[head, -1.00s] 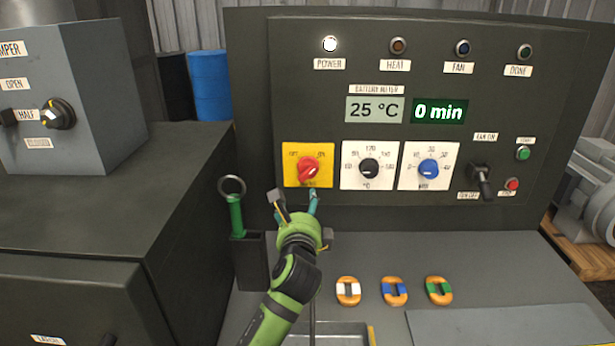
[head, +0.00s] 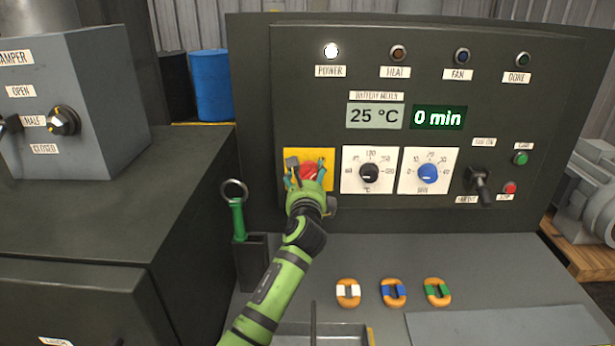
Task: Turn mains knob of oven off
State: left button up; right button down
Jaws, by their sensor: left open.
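The red mains knob (head: 309,171) sits on a yellow plate (head: 322,155) at the lower left of the dark oven control panel (head: 500,110). My left gripper (head: 306,178) is open at the knob, with a finger on either side of it in the picture. Whether the fingers touch the knob I cannot tell. The gripper hides the lower part of the knob and plate, so the knob's pointing direction is unclear. The white power lamp (head: 331,51) is lit above. My right gripper is not in view.
To the right are a black temperature knob (head: 369,173), a blue minutes knob (head: 428,173) and a black fan lever (head: 480,184). A green-handled tool (head: 237,218) stands in a holder left of my arm. Several orange rings (head: 394,293) lie on the shelf below.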

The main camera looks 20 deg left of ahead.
pick_arm(q)
jog(key=c, duration=1)
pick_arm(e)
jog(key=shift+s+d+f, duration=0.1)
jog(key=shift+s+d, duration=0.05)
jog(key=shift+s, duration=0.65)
pick_arm(q)
jog(key=shift+f+n, duration=0.1)
jog(key=shift+n, duration=0.2)
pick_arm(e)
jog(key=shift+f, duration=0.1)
pick_arm(q)
jog(key=n+b, duration=0.2)
jog(key=n, duration=0.2)
jog(key=shift+f, duration=0.15)
jog(key=n+b, duration=0.1)
jog(key=n, duration=0.3)
jog(key=shift+f+b, duration=0.1)
jog(key=shift+b, duration=0.25)
jog(key=n+b, duration=0.2)
jog(key=n, duration=0.3)
jog(key=shift+f+n, duration=0.15)
jog(key=shift+n, duration=0.15)
jog(key=shift+f+n+b, duration=0.1)
jog(key=shift+n+b, duration=0.9)
jog(key=shift+n, duration=0.8)
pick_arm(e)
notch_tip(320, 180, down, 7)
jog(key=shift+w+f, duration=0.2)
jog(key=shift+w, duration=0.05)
